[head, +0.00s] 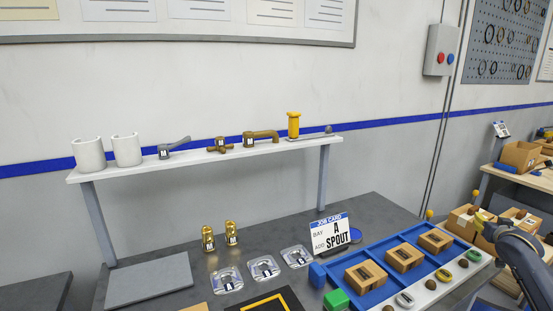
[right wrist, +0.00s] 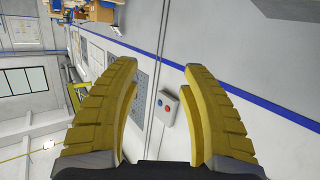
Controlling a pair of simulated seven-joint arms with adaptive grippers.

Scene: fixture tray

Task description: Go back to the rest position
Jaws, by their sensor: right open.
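My right gripper (head: 480,208) is at the right side of the head view, with its dark arm coming in from the right edge. In the right wrist view its two yellow fingers (right wrist: 159,67) are spread apart with nothing between them. That wrist camera looks out at the wall, where a grey box with a red and a blue button (right wrist: 168,106) shows between the fingers. My left gripper is not in the head view.
A white shelf (head: 215,156) holds cups, taps and a yellow-topped part. Boxes stand behind my right gripper.

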